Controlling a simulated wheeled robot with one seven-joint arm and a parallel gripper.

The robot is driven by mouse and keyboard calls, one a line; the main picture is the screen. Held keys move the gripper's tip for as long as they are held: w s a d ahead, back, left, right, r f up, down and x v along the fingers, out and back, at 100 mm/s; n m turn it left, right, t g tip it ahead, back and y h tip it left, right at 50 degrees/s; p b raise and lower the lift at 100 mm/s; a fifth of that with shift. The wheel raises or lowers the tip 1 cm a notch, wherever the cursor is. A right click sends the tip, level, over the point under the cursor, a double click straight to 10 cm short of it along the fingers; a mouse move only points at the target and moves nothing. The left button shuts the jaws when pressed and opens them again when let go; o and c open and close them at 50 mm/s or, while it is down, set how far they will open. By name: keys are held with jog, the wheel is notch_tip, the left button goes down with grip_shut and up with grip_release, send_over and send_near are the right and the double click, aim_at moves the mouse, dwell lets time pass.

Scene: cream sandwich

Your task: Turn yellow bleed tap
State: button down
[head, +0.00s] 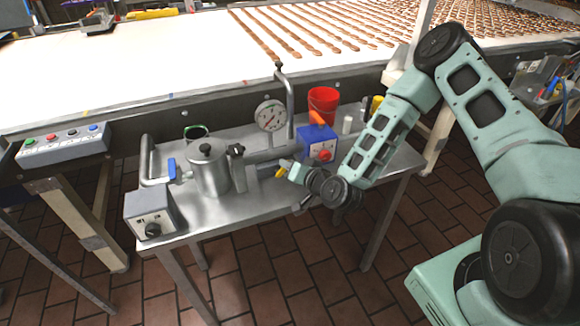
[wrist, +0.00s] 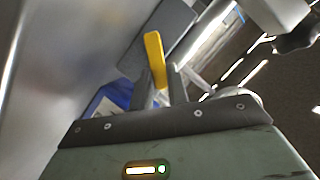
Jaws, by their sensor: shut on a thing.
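The yellow bleed tap (head: 280,172) shows in the head view as a small yellow handle low on the pipework at the middle of the steel table. In the wrist view the yellow handle (wrist: 155,60) stands up between my fingers. My gripper (head: 285,168) reaches in from the right at this spot. In the wrist view my gripper (wrist: 160,85) is shut on the handle, its fingers close on either side of the lower part. The tap's lower end is hidden by the fingers.
A steel pot (head: 208,172), pressure gauge (head: 270,116), blue box (head: 318,143) and red bucket (head: 323,103) crowd around the tap. A grey control box (head: 150,212) stands at the table's front left. A conveyor (head: 150,60) runs behind. Brick floor lies open in front.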

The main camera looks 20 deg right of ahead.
jog(key=c, duration=1.4)
grip_release()
jog(key=shift+o, duration=0.2)
jog(key=b+v, duration=0.1)
jog(key=v, duration=0.7)
jog(key=shift+f+b, duration=0.15)
jog(key=shift+b, duration=0.15)
jog(key=p+v, duration=0.9)
jog(key=shift+s+r+p, duration=0.2)
jog(key=shift+r+p, duration=0.05)
jog(key=shift+p, duration=0.05)
jog(key=shift+d, duration=0.1)
